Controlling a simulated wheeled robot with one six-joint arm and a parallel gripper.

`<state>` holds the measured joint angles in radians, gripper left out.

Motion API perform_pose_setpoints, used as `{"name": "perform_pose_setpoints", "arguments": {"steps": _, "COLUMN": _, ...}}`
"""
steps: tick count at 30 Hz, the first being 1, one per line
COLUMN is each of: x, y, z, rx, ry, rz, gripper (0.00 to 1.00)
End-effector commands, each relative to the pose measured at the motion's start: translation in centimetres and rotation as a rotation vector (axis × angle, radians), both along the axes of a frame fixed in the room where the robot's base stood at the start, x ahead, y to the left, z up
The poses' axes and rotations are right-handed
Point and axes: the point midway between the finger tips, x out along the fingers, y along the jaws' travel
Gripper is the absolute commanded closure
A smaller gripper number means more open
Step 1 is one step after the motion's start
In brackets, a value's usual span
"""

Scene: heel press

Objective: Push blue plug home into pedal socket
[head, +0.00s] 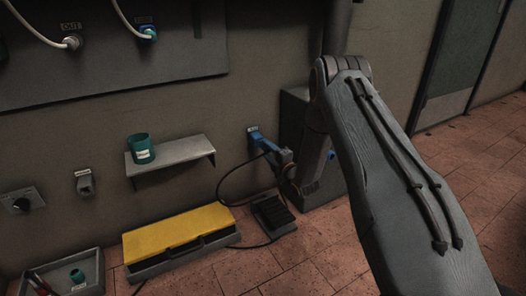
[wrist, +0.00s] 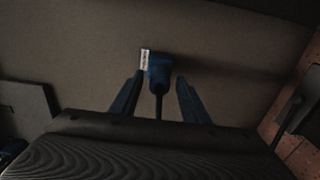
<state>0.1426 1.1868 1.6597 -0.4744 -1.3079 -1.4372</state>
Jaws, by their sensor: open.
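The blue plug (wrist: 159,68) sits at the wall beside a white label, with its dark cable running back between my fingers. In the head view the plug (head: 257,138) shows small at the wall, partly hidden by my gripper. The pedal socket is mostly hidden behind the plug, and I cannot tell how deep the plug sits. My gripper (wrist: 160,80) is open, its two blue fingers on either side of the plug's rear and cable, apparently not touching. In the head view my gripper (head: 272,147) is close to the wall at the plug.
A black foot pedal (head: 272,214) lies on the floor below, with the cable looping near it. A yellow-topped box (head: 178,232), a wall shelf (head: 172,156) with a green cup (head: 141,148), and a grey tray (head: 98,270) are to the left. A dark cabinet (head: 296,110) stands right.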

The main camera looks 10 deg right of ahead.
Motion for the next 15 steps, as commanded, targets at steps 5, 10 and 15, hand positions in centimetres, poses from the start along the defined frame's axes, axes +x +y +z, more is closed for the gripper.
{"name": "perform_pose_setpoints", "arguments": {"steps": 5, "x": 1.8, "y": 0.5, "z": 0.0, "rx": -0.002, "ry": -0.002, "rz": 0.000, "gripper": 0.58}}
{"name": "perform_pose_setpoints", "arguments": {"steps": 10, "x": 2.6, "y": 0.8, "z": 0.1, "rx": -0.001, "ry": -0.001, "rz": 0.000, "gripper": 0.58}}
{"name": "perform_pose_setpoints", "arguments": {"steps": 15, "x": 2.8, "y": 0.9, "z": 0.1, "rx": 0.000, "ry": 0.000, "rz": 0.000, "gripper": 0.58}}
